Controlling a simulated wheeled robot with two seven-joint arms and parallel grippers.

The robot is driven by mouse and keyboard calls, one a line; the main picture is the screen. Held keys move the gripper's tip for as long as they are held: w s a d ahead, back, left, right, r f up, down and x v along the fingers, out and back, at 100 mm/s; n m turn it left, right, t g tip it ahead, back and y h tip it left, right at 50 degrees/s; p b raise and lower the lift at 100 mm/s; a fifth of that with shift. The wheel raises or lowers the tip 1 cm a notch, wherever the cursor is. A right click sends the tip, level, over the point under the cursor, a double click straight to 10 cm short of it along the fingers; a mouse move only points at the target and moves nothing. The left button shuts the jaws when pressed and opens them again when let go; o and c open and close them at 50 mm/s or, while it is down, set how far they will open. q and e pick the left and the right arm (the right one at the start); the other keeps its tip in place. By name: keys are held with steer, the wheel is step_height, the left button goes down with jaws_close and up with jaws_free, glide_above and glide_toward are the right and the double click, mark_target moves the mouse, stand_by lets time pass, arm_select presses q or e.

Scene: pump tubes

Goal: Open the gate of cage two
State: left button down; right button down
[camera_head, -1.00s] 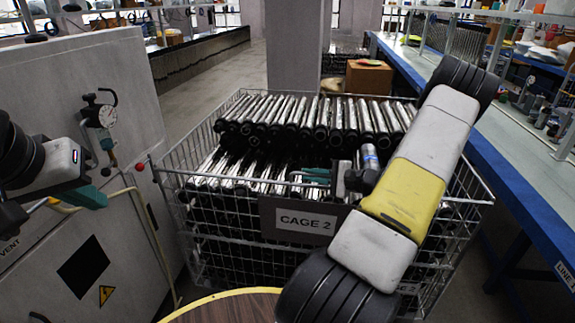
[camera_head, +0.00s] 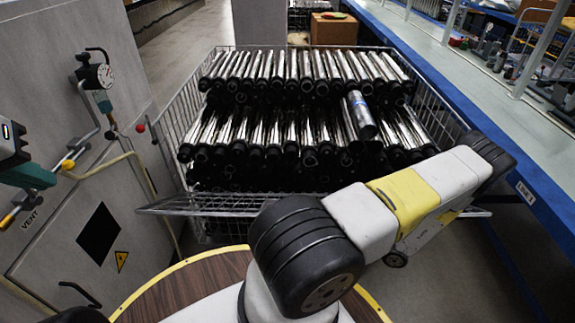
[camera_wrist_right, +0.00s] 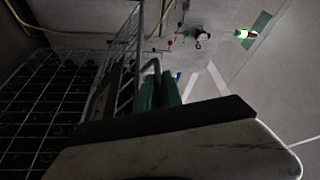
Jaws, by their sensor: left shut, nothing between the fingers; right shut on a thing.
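The wire cage (camera_head: 176,120) stands ahead, full of tubes. Its front gate (camera_head: 165,207) is tilted down and outward, leaving the front opening clear above it; my right arm covers much of it. In the right wrist view, the gate's mesh (camera_wrist_right: 128,60) rises beside my right gripper (camera_wrist_right: 160,85), whose teal fingers are shut on a grey bent bar at the gate. In the head view the right gripper is hidden behind its arm. My left gripper (camera_head: 28,176) is shut and empty at the left edge, in front of the grey cabinet.
The grey cabinet (camera_head: 60,210) with a pressure gauge (camera_head: 104,75) and pipework stands close on the left. A blue-edged bench (camera_head: 480,100) runs along the right. A round wood-grain top with a yellow rim (camera_head: 150,285) is in front. A silver-blue cylinder (camera_head: 361,115) lies on the tubes.

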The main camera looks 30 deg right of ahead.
steer(key=s+a+f+n, duration=0.1)
steer(key=s+a+f, duration=0.1)
steer(key=f, duration=0.9)
steer(key=s+a+f+n+y, duration=0.1)
steer(key=s+f, duration=0.4)
steer(key=f, duration=0.6)
steer(key=shift+s+a, duration=0.2)
steer(key=shift+a, duration=0.55)
steer(key=shift+f, duration=0.1)
steer(key=c, duration=1.5)
jaws_free()
steer(key=shift+d, duration=0.1)
steer(key=v, duration=0.8)
